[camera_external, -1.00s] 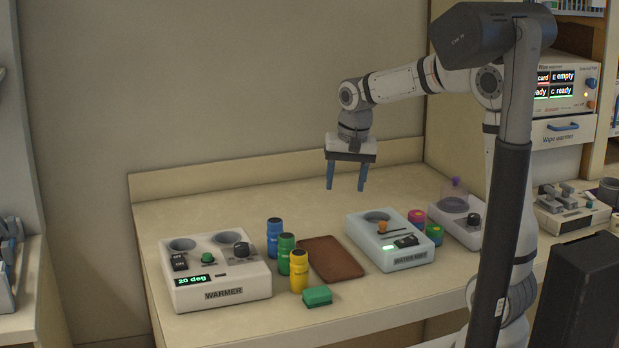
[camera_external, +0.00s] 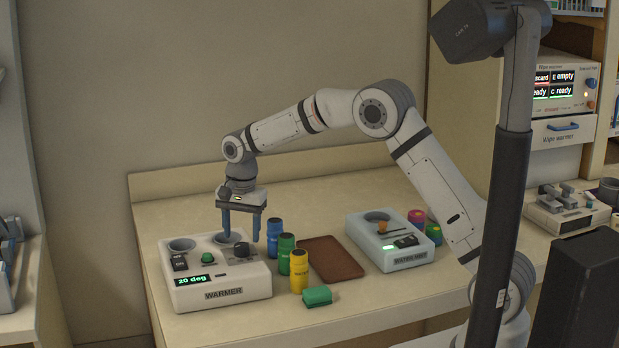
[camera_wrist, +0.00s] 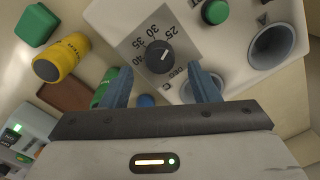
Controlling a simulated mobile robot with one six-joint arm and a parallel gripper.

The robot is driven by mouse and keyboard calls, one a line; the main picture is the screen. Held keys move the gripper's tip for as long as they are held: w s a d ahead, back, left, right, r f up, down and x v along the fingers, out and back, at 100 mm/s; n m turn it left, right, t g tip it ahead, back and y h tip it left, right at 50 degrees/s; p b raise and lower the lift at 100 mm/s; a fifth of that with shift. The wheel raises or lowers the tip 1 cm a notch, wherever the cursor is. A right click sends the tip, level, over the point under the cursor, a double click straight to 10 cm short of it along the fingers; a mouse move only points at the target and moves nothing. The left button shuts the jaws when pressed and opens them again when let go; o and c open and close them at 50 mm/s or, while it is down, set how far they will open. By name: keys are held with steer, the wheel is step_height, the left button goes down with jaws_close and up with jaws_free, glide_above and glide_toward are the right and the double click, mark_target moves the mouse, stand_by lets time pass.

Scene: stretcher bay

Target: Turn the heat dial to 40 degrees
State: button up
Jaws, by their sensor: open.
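In the wrist view the dial (camera_wrist: 160,57) sits on a grey scale plate with 25, 30, 35 and 40 readable. The dial's white mark points up and to the right, near the 25 side. My gripper (camera_external: 241,240) is open and points down above the warmer's back right. In the wrist view its blue fingers (camera_wrist: 165,82) are apart and empty, with the dial ahead between them, seemingly untouched.
Blue (camera_external: 274,238), green (camera_external: 299,262) and yellow (camera_external: 299,284) bottles stand close right of the warmer. A green block (camera_external: 317,296) and a brown mat (camera_external: 331,259) lie beside them. A white water unit (camera_external: 410,262) is farther right. The warmer also has a green button (camera_external: 207,257) and two cups.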

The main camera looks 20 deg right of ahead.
mark_target(242, 245)
steer(key=shift+f, duration=1.6)
steer(key=shift+c, duration=0.2)
steer(key=c, duration=0.9)
